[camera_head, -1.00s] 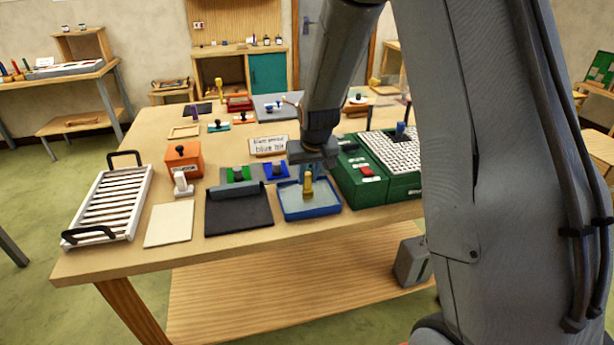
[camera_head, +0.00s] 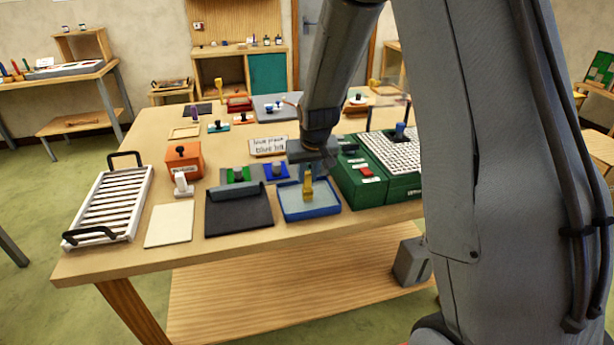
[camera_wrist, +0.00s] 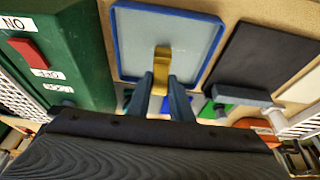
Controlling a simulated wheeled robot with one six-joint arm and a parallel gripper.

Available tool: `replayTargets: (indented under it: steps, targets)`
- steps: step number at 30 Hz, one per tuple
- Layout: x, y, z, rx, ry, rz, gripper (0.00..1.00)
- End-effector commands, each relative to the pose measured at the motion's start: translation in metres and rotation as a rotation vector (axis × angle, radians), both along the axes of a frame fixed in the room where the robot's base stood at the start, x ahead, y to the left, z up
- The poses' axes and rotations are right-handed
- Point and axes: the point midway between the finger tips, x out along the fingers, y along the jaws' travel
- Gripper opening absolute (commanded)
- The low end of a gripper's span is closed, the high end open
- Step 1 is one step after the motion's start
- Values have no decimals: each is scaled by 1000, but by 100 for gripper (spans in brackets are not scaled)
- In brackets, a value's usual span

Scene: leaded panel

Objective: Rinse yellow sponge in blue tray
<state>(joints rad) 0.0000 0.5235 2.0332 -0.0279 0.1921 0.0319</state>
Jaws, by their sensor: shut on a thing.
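The blue tray (camera_head: 312,212), with a pale inside, sits near the front edge of the table; it also shows in the wrist view (camera_wrist: 200,30). My gripper (camera_head: 309,172) points down over the tray. In the wrist view my gripper (camera_wrist: 170,85) is shut on a yellow piece, the yellow sponge (camera_wrist: 161,57). In the head view the yellow sponge (camera_head: 308,188) stands upright below the fingers, over the tray's inside. I cannot tell whether its lower end touches the tray floor.
A green box (camera_head: 372,190) with labels and a red block stands close right of the tray. A black mat (camera_head: 238,215) with a grey bar lies left. Green and blue pieces (camera_head: 275,171) sit behind. A white slatted rack (camera_head: 108,205) is at far left.

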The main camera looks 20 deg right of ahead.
Motion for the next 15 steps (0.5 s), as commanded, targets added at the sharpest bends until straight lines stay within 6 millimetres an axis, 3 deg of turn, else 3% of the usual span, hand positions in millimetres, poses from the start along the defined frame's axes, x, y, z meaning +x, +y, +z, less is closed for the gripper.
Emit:
replayTargets:
  steps: [15]
  targets:
    - [0,0,30,0,-2,0,0]
